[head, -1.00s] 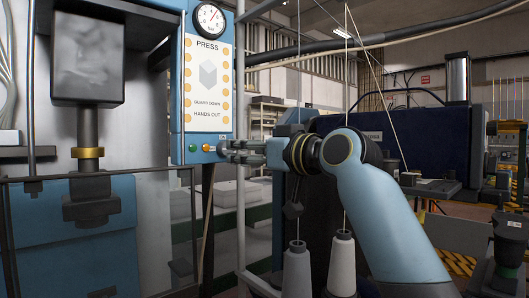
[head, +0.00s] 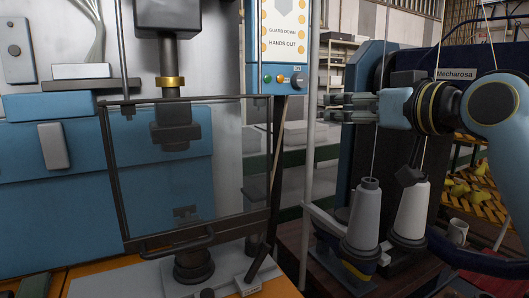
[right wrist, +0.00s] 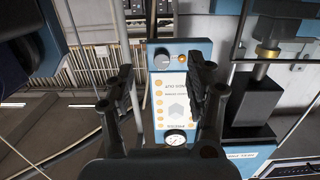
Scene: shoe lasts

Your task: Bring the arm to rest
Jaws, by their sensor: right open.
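My right arm comes in from the right in the head view. Its gripper (head: 334,108) points left, with its fingers apart and nothing between them. It is to the right of the blue press control panel (head: 287,50), clear of the panel's buttons and grey knob (head: 299,79). In the right wrist view the two dark fingers of the gripper (right wrist: 161,75) stand apart on either side of the panel (right wrist: 176,85), which appears upside down beyond them. My left gripper is in neither view.
A press with a clear guard (head: 190,175) stands at the left. A pale upright post (head: 309,140) stands between the panel and my gripper. Two thread cones (head: 362,222) with rising threads stand below the gripper. A white mug (head: 457,231) is at the right.

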